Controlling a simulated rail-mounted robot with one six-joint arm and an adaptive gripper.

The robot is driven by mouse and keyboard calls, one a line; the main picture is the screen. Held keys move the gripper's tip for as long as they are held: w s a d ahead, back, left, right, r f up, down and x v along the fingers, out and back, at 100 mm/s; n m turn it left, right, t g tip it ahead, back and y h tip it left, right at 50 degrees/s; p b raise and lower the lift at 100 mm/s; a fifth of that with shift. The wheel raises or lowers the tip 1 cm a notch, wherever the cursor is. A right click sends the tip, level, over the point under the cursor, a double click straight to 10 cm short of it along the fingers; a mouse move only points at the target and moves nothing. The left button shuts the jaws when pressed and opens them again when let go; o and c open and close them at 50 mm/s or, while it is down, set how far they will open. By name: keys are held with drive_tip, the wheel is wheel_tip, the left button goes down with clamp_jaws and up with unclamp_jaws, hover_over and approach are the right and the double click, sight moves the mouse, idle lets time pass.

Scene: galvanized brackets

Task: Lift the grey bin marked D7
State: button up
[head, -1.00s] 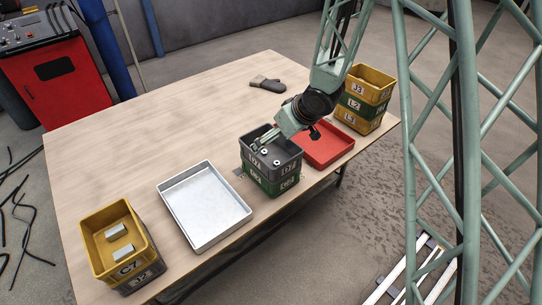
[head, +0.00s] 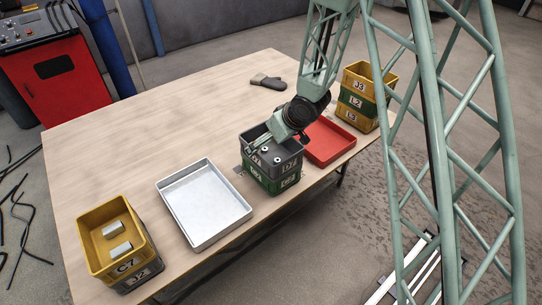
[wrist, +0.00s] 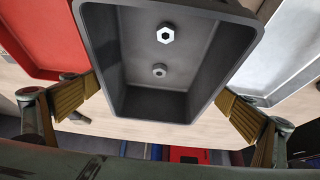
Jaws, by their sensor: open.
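The grey bin marked D7 (head: 275,152) sits on a green bin (head: 268,178), whose label I cannot read clearly. Its label is small and blurred in the head view. The wrist view shows the grey bin (wrist: 150,103) from above, with two nuts or similar hex parts inside. My gripper (head: 265,139) is at the top of the grey bin and open. In the wrist view the two padded fingers of my gripper (wrist: 155,106) stand on opposite sides of the bin, close to its walls. I cannot tell whether they touch it.
A red tray (head: 329,141) lies right beside the stack and a white tray (head: 203,205) to its left. A yellow C7 bin (head: 111,240) stands on a grey bin at front left. Stacked bins (head: 360,97) stand at far right. A glove (head: 268,82) lies behind; the table's back left is clear.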

sight(264, 148)
drive_tip(key=shift+w+a+f, duration=0.2)
drive_tip(key=shift+f, duration=0.2)
drive_tip(key=shift+b+x, duration=0.85)
drive_tip(key=shift+x, duration=1.75)
drive_tip(key=shift+d, duration=0.15)
drive_tip(key=shift+c, duration=0.5)
drive_tip(key=c, duration=0.7)
drive_tip(key=shift+r, duration=0.1)
